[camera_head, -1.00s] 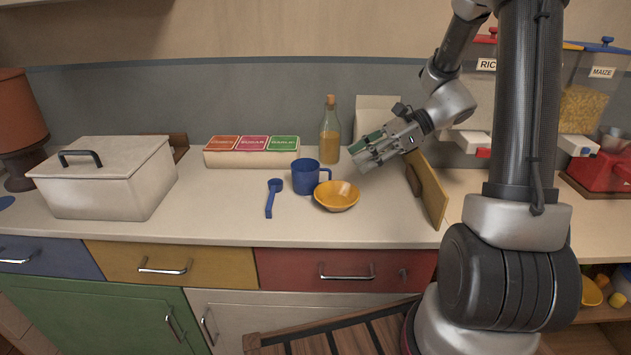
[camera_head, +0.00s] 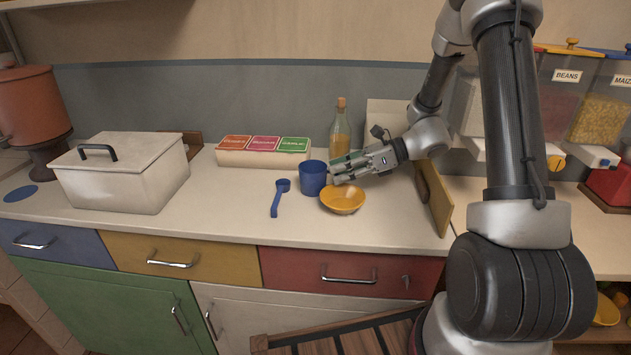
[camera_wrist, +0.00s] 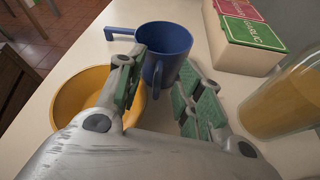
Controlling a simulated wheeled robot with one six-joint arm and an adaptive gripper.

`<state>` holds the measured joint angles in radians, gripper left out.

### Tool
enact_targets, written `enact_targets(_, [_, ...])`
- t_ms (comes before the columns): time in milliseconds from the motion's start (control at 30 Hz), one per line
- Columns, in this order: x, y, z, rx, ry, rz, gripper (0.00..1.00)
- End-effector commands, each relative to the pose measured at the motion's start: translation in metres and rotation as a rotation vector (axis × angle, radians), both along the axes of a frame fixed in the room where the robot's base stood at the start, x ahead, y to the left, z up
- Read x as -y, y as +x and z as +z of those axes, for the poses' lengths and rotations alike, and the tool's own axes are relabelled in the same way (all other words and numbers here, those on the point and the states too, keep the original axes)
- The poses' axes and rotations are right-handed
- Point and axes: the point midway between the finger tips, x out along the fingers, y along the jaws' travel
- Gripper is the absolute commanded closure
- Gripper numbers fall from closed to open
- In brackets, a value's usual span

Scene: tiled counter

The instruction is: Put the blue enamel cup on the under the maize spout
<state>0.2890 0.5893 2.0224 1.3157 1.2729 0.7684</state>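The blue enamel cup (camera_head: 313,178) stands upright on the counter, left of my gripper (camera_head: 337,170). In the wrist view the cup (camera_wrist: 168,52) is ahead of the fingers, its handle toward the near left between them. My gripper (camera_wrist: 160,95) is open, its green-padded fingers spread apart with nothing gripped. The maize dispenser (camera_head: 602,108) is at the far right, with a white and blue spout (camera_head: 595,156) at its base. The space under this spout is partly taken by a red object.
A yellow bowl (camera_head: 342,198) sits right beside the cup, under my gripper. A blue scoop (camera_head: 278,200) lies left of it. A bottle (camera_head: 340,130), a box of labelled packets (camera_head: 262,158) and a wooden board (camera_head: 437,200) stand near.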

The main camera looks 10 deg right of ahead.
Motion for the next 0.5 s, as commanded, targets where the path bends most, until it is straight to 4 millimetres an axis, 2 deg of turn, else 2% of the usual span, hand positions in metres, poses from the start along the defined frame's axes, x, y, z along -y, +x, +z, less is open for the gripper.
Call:
enact_targets(100, [0.0005,0.0,0.0003,0.0,0.0,0.0,0.65])
enact_targets(300, [0.0005,0.0,0.0003,0.001,0.0,0.0,1.0])
enact_targets(500, [0.0006,-0.0001,0.0003,0.0,0.0,0.0,1.0])
